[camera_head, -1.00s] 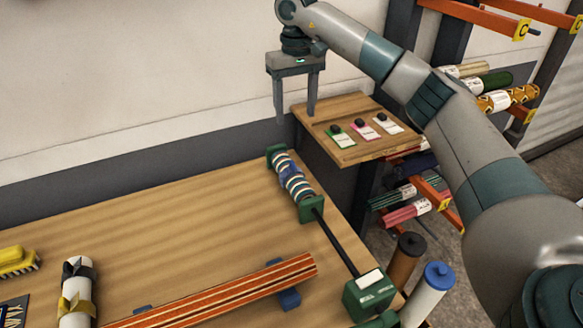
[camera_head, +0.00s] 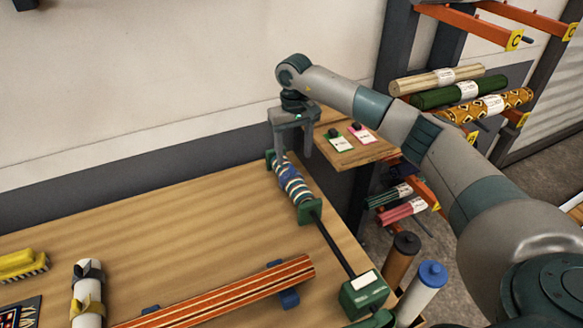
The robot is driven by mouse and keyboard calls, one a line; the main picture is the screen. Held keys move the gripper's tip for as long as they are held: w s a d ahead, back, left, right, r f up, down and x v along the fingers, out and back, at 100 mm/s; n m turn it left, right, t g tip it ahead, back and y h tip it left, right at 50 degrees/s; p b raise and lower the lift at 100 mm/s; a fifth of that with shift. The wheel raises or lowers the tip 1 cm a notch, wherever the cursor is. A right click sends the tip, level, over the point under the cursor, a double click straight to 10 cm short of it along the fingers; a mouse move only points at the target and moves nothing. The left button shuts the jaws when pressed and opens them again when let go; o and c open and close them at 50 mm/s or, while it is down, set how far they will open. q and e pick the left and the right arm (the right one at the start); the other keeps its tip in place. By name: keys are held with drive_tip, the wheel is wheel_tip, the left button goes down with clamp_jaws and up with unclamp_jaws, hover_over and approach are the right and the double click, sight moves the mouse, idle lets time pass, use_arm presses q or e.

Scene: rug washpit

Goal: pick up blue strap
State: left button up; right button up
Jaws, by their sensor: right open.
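The blue strap (camera_head: 289,171) is a blue band around a striped roll (camera_head: 297,187), which sits between green end brackets at the back right of the wooden table. My right gripper (camera_head: 293,156) is open and points down at the upper end of this roll. Its fingers are spread to either side of the roll, just at or above the strap. I cannot tell whether they touch it. My left gripper is not in view.
An orange striped rug roll (camera_head: 215,295) lies across the table front. A white roll (camera_head: 87,295) and yellow brush (camera_head: 22,264) are at left. A side shelf (camera_head: 350,153) with tags is behind my right gripper. Upright tubes (camera_head: 428,280) stand at the right corner.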

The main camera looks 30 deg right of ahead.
sight(292, 166)
drive_tip(key=shift+f, duration=0.25)
drive_tip(key=shift+a+f+p, duration=0.25)
drive_tip(key=shift+f+p, duration=0.3)
drive_tip(key=shift+p, duration=0.2)
wheel_tip(292, 166, down, 4)
drive_tip(key=shift+a+r+p, duration=0.15)
drive_tip(key=shift+r+p, duration=0.05)
drive_tip(key=shift+p, duration=0.95)
drive_tip(key=shift+f, duration=0.25)
drive_tip(key=c, duration=1)
